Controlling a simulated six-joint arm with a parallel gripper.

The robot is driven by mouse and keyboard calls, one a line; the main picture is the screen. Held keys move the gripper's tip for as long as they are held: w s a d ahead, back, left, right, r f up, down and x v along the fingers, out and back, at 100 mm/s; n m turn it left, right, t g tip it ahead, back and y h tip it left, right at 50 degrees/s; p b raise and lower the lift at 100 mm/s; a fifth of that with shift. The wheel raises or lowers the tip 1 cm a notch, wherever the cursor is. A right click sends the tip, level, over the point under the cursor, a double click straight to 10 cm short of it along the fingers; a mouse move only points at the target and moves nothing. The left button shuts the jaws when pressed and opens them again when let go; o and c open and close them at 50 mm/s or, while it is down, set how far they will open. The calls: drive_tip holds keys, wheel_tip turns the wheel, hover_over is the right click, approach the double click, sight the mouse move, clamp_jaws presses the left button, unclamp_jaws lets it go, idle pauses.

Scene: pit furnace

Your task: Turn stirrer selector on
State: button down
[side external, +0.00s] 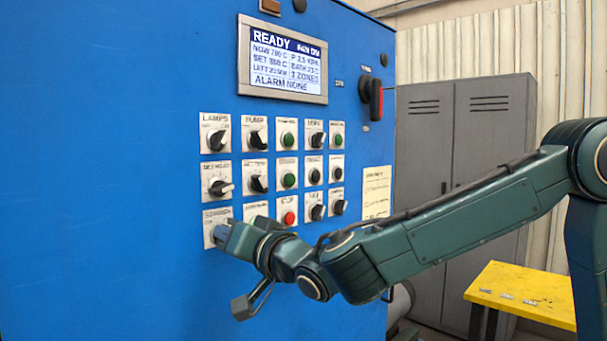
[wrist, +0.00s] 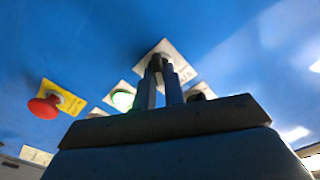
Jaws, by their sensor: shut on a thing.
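The stirrer selector (side external: 209,228) is at the lower left of the control grid on the blue panel. Its label is blurred, and my gripper hides most of its knob. In the wrist view its pale plate (wrist: 180,62) surrounds the fingertips. My gripper (side external: 222,232) reaches in from the right and is shut on the selector's knob. In the wrist view, the two fingers (wrist: 158,68) stand close together with the dark knob between their tips. I cannot tell which way the knob points.
Other selectors and buttons sit close above and to the right, including a red stop button (side external: 289,217). In the wrist view, a red mushroom button (wrist: 43,106) and a lit green button (wrist: 122,100) are to the left. The display (side external: 283,60) reads READY. Panel left of the grid is bare.

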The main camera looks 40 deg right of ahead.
drive_tip(key=shift+f, duration=0.1)
drive_tip(key=c, duration=1.5)
unclamp_jaws()
drive_tip(key=shift+s, duration=0.15)
drive_tip(key=shift+s, duration=6.75)
